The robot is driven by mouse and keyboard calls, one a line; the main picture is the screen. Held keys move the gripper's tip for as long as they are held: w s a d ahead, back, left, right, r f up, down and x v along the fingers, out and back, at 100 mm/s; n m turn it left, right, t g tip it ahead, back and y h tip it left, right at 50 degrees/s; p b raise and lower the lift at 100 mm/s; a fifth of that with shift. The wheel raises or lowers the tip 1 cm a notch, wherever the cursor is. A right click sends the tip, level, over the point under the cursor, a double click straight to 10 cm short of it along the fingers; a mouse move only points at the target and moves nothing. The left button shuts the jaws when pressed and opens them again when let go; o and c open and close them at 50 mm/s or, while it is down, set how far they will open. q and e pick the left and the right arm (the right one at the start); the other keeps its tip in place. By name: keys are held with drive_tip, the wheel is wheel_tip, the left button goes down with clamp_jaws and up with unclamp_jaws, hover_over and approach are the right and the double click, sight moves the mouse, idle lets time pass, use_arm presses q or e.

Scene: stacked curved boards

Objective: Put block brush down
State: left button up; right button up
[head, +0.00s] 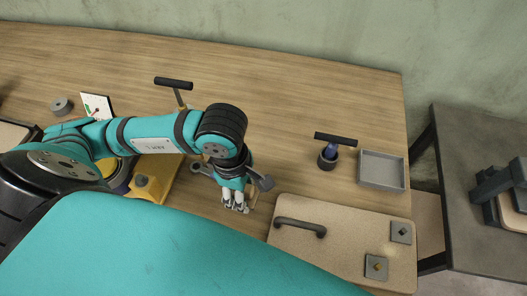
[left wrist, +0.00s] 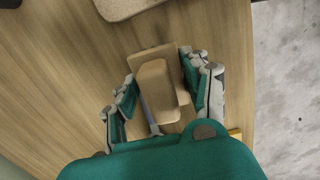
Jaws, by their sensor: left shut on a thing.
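My left gripper (head: 235,206) is low over the wooden table, between the yellow block and the tan board. In the left wrist view it (left wrist: 165,88) is shut on the block brush (left wrist: 154,84), a tan block with rounded edges. The brush sits between the fingers, with a thin grey part beside it near the palm. In the head view the gripper and wrist hide most of the brush. I cannot tell whether its underside touches the table. My right gripper is in neither view.
A tan board (head: 340,240) with a dark handle lies right of the gripper. A grey tray (head: 382,170) and a dark cup (head: 327,161) holding a T-handled tool stand behind it. A yellow block (head: 158,176) is at left.

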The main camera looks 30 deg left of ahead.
use_arm(q)
drive_tip(key=shift+f+n, duration=0.15)
drive_tip(key=shift+n, duration=0.25)
drive_tip(key=b, duration=0.1)
drive_tip(key=w+b, duration=0.1)
drive_tip(key=w+f+b, duration=0.1)
drive_tip(key=b, duration=0.1)
drive_tip(key=shift+w+a, duration=0.15)
drive_tip(key=shift+a, duration=0.1)
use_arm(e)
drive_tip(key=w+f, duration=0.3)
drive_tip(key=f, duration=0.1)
use_arm(q)
drive_tip(key=p, duration=0.4)
hover_over(265, 154)
drive_tip(key=shift+s, duration=0.3)
drive_tip(key=shift+w+f, duration=0.1)
drive_tip(key=shift+w, duration=0.2)
wheel_tip(265, 154, down, 3)
drive_tip(key=shift+r+p, duration=0.15)
drive_tip(key=shift+p, duration=0.7)
drive_tip(key=shift+a+f, duration=0.1)
drive_tip(key=shift+f, duration=0.55)
drive_tip(key=o, duration=1.1)
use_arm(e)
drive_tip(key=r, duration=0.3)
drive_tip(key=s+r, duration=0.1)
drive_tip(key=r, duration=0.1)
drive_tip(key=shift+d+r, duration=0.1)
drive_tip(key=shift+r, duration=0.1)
